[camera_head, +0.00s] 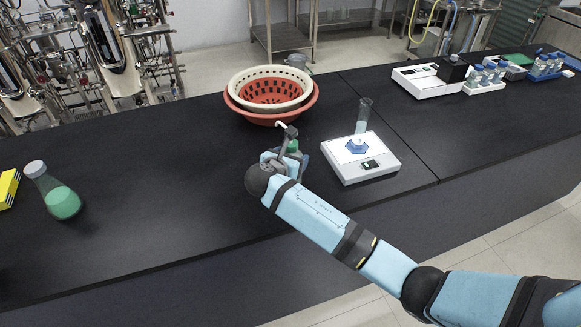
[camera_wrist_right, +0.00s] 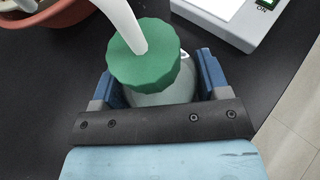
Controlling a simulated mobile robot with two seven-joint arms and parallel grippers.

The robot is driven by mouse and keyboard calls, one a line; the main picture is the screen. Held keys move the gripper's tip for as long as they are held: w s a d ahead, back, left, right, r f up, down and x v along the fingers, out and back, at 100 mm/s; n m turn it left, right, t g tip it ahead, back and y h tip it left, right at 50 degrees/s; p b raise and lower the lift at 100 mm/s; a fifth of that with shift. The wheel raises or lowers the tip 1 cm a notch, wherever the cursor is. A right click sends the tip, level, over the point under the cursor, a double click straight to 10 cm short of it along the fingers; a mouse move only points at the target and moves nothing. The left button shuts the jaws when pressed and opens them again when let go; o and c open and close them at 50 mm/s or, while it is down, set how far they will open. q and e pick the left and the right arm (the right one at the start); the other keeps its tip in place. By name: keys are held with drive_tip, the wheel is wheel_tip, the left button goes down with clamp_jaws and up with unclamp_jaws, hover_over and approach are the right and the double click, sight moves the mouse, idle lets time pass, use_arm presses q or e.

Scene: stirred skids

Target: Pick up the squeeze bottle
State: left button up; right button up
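The squeeze bottle (camera_head: 293,147) stands upright on the black bench, left of the white scale. In the right wrist view its green cap (camera_wrist_right: 145,58), white spout and part of its pale body show. My right gripper (camera_head: 283,158) is low at the bottle and hides much of it. In the wrist view the right gripper's blue fingers (camera_wrist_right: 160,82) lie on both sides of the body, with a narrow dark gap at the right finger, so it looks open around the bottle. My left gripper is not in view.
Nested red and cream baskets (camera_head: 312,102) stand just behind. A green-filled flask (camera_head: 62,203) is far left. The bench between flask and gripper is clear.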

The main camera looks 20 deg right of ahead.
drive_tip(key=shift+c, duration=0.7)
drive_tip(key=shift+r, duration=0.15)
